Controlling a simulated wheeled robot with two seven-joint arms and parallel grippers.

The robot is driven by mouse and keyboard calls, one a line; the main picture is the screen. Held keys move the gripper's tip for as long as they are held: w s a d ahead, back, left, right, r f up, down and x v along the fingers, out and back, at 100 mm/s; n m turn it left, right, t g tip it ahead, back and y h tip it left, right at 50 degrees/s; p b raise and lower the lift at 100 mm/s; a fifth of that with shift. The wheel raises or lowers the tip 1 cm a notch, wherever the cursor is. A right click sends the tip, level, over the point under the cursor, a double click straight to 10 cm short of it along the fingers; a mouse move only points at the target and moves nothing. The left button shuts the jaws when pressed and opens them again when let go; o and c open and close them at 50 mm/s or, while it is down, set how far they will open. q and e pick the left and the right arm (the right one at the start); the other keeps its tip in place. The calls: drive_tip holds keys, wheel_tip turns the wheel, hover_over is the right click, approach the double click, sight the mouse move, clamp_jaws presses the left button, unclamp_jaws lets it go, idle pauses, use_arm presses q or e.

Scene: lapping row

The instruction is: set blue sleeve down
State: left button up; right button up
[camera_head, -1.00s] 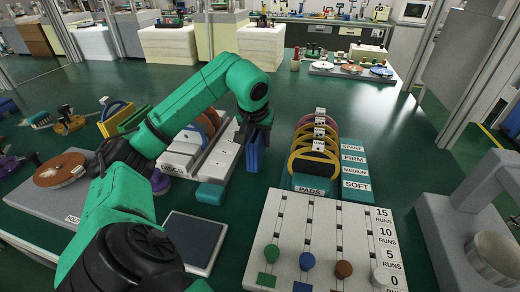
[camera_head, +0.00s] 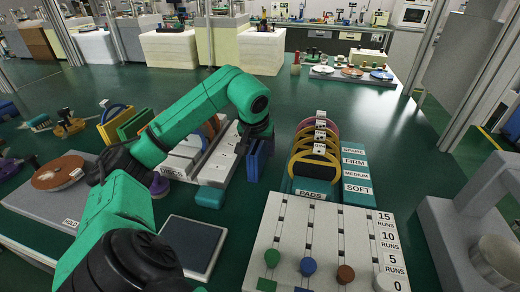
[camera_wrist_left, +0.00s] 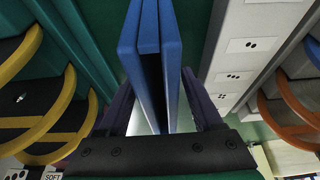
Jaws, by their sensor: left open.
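The blue sleeve (camera_head: 255,160) is a flat, folded panel standing upright between the disc rack and the pads rack in the head view. It also fills the middle of the left wrist view (camera_wrist_left: 149,45), with a narrow slot between its two walls. My left gripper (camera_head: 257,138) is right above it, pointing down. In the left wrist view the dark purple fingers (camera_wrist_left: 158,100) are open, one on each side of the sleeve. I cannot tell whether they touch it. The sleeve's lower edge appears at the green table, but its contact is hard to make out. My right gripper is not in view.
The disc rack (camera_head: 220,150) is close on the left. The pads rack (camera_head: 353,190), with several ringed pads, is close on the right. The runs board (camera_head: 300,235) lies in front, and a dark square plate (camera_head: 193,247) at front left.

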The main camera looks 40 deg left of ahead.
use_arm(q)
drive_tip(key=p+v, duration=0.3)
drive_tip(key=v, duration=0.8)
drive_tip(key=shift+s+r, duration=0.2)
drive_tip(key=shift+r, duration=0.15)
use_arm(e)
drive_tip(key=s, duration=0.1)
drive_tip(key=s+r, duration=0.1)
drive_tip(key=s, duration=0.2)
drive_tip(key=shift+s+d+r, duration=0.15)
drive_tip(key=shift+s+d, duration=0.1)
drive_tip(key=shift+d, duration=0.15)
use_arm(q)
drive_tip(key=shift+f, duration=0.1)
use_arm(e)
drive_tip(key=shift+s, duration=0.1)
